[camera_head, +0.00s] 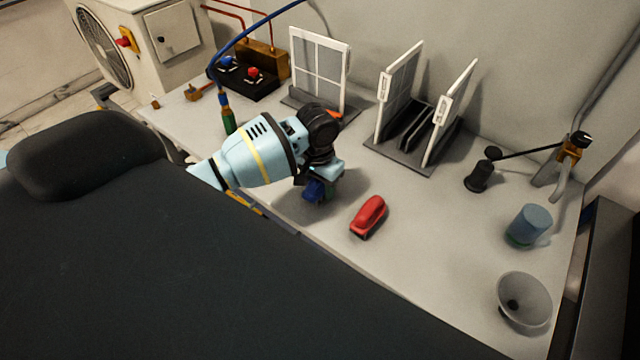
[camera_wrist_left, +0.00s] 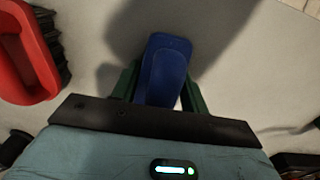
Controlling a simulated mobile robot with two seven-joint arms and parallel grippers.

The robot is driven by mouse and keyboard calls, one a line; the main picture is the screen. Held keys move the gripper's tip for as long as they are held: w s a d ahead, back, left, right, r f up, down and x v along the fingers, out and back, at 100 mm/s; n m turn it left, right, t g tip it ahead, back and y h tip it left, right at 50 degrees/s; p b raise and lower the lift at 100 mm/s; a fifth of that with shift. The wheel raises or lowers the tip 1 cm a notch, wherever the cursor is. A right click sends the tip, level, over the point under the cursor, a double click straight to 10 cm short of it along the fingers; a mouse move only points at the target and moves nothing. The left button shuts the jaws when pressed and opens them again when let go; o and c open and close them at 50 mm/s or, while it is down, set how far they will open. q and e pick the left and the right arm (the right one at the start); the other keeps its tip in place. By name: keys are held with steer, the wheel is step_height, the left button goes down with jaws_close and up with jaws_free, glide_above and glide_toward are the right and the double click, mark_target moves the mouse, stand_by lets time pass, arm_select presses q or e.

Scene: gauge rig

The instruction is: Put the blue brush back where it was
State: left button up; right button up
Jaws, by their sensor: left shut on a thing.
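The blue brush (camera_head: 318,190) is in my left gripper (camera_head: 324,196), which is shut on it. In the head view the gripper and wrist hide much of the brush. In the left wrist view the blue brush (camera_wrist_left: 167,70) lies between the two green fingers (camera_wrist_left: 163,88). I cannot tell whether the brush touches the table. A red brush (camera_head: 369,215) lies on the table just right of the gripper, and it also shows at the left of the left wrist view (camera_wrist_left: 24,50). My right gripper is not in view.
The pale table (camera_head: 420,250) is clear in front of the red brush. A rack with white-framed panels (camera_head: 400,85) stands behind. A blue-grey cylinder (camera_head: 528,224), a grey funnel (camera_head: 524,298) and a black-based stand (camera_head: 480,176) are at the right. A black valve block (camera_head: 245,82) stands at the back left.

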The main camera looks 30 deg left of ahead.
arm_select(q)
steer(key=shift+f, duration=0.1)
steer(key=o, duration=1.3)
step_height(320, 180, up, 12)
steer(key=shift+a+r+p, duration=0.1)
steer(key=shift+r+p, duration=0.1)
steer(key=shift+p, duration=0.15)
